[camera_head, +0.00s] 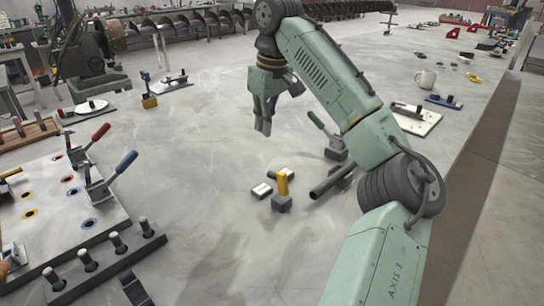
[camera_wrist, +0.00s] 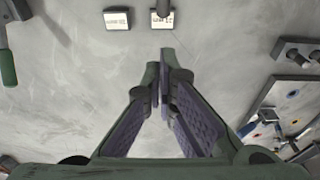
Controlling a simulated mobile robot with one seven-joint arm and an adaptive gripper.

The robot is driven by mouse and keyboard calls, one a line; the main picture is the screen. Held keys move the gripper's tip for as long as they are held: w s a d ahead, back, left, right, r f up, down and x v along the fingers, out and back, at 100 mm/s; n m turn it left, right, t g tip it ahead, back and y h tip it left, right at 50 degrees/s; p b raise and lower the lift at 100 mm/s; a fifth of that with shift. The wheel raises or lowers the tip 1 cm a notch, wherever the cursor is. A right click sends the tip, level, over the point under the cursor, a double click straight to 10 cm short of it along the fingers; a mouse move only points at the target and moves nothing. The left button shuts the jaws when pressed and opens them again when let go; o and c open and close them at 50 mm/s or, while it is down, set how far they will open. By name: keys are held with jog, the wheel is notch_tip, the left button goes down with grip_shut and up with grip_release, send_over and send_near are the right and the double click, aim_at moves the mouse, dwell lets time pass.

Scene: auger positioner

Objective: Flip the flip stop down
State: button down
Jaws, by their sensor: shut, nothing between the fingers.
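What looks like the flip stop is a short yellow arm (camera_head: 283,182) standing roughly upright on a small dark grey block (camera_head: 282,204). Two white-faced plates lie beside it, one to the left (camera_head: 262,190) and one behind (camera_head: 288,174). In the wrist view these plates show at the top (camera_wrist: 117,19), (camera_wrist: 161,20) with dark lettering too small to read; a dark part overlaps the right one. My gripper (camera_head: 263,130) points down above the table, behind the yellow arm in the head view and apart from it. Its fingers (camera_wrist: 166,58) are together and empty.
A plate with red- and blue-handled clamps (camera_head: 65,205) and a row of pegs (camera_head: 102,260) lie left. Bare table surrounds the flip stop's left and front.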

jog(key=f, duration=0.3)
jog(key=f+p, duration=0.1)
jog(key=f, duration=0.2)
jog(key=d+f, duration=0.1)
jog(key=f, duration=0.2)
jog(key=shift+s+f+p, duration=0.1)
jog(key=shift+s+p, duration=0.2)
jog(key=shift+s, duration=0.1)
jog(key=shift+s+d, duration=0.3)
jog(key=shift+s, duration=0.1)
jog(key=shift+w, duration=0.1)
